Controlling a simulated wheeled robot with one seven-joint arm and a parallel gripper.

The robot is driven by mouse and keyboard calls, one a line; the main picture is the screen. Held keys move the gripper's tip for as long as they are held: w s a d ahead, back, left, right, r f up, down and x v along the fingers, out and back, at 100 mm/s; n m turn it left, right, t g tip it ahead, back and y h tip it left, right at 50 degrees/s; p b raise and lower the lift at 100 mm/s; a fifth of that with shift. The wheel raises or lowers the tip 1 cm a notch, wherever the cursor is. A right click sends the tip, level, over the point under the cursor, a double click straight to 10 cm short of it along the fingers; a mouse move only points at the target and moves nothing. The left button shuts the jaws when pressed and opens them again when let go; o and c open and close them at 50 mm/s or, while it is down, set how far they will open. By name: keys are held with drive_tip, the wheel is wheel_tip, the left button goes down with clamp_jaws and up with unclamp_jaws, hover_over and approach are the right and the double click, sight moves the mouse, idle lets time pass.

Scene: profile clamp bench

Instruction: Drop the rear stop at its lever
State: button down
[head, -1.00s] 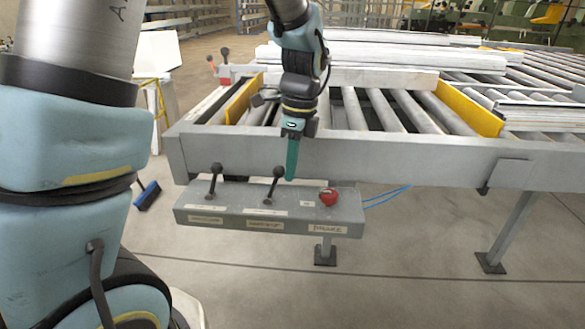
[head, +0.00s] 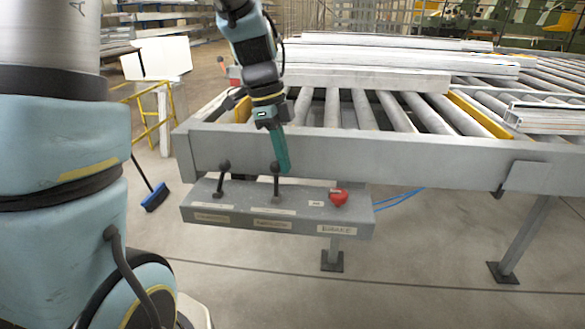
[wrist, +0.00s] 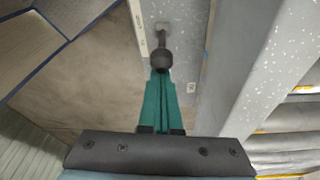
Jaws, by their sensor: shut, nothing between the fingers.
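A grey control box (head: 290,228) hangs at the front of the roller bench. Its middle lever (head: 276,185), with a black knob, stands about upright; its label is too blurred to read surely. My gripper (head: 285,168) is shut and empty, its green fingers pointing down just right of the middle knob. In the wrist view the knob (wrist: 161,61) sits right at my fingertips (wrist: 160,76); I cannot tell whether they touch. Low yellow plates show between the rollers, at right (head: 480,114) and at left (head: 243,110); I cannot tell which is the rear stop.
A left lever (head: 221,180) and a red knob (head: 338,198) are on the same box. The bench's grey front beam (head: 400,160) runs just behind. Pale profiles (head: 390,65) lie on the rollers. A blue broom (head: 155,197) stands on the floor at left. Floor before the box is clear.

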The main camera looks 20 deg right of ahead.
drive_tip(key=a+h+b, duration=0.1)
drive_tip(key=w+a+g+h+b, duration=0.1)
drive_tip(key=b, duration=0.1)
drive_tip(key=shift+a+f, duration=0.15)
drive_tip(key=shift+a, duration=0.05)
drive_tip(key=shift+w+a+b, duration=0.25)
drive_tip(key=shift+a+b, duration=0.25)
drive_tip(key=shift+b, duration=0.2)
